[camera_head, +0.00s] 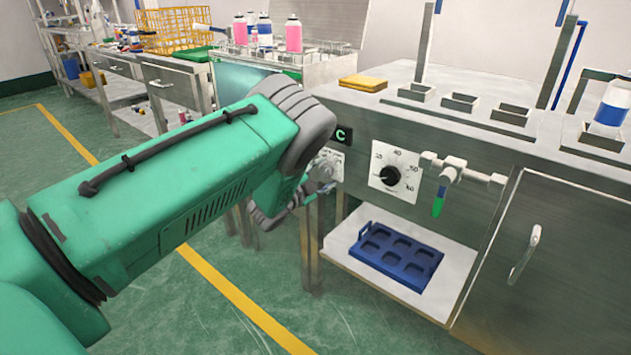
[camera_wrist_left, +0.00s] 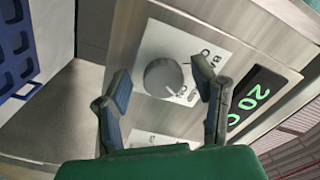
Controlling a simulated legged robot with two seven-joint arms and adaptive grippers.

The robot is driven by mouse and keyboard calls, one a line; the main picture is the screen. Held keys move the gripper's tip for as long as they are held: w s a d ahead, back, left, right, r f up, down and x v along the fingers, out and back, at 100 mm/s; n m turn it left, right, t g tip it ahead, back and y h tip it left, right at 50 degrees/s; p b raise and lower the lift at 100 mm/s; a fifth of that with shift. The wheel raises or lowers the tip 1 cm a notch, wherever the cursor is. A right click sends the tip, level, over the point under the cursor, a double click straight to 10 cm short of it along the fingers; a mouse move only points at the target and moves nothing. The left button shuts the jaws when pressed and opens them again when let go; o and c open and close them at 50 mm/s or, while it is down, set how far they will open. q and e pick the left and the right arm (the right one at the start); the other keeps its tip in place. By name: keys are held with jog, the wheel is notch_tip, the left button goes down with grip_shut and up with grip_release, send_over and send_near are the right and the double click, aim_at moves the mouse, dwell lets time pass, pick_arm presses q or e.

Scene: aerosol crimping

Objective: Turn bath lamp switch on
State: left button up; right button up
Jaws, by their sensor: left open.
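The switch is a round grey knob (camera_wrist_left: 163,78) on a white plate with dark lettering that is only partly readable. In the head view the knob (camera_head: 325,168) sits on the bench front under the green-lit display, partly covered by my gripper. My left gripper (camera_wrist_left: 160,92) is open, with one finger to each side of the knob in the wrist view. Contact with the knob cannot be made out. In the head view the left gripper (camera_head: 318,190) is at the panel, partly hidden by my wrist. My right gripper is not in view.
A blue tray (camera_head: 395,255) lies on the shelf below. A yellow sponge-like block (camera_head: 363,83) lies on top.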

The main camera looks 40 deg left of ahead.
pick_arm(q)
jog(key=s+a, duration=0.1)
jog(key=s, duration=1)
jog(key=shift+s, duration=0.25)
jog(key=shift+f, duration=0.1)
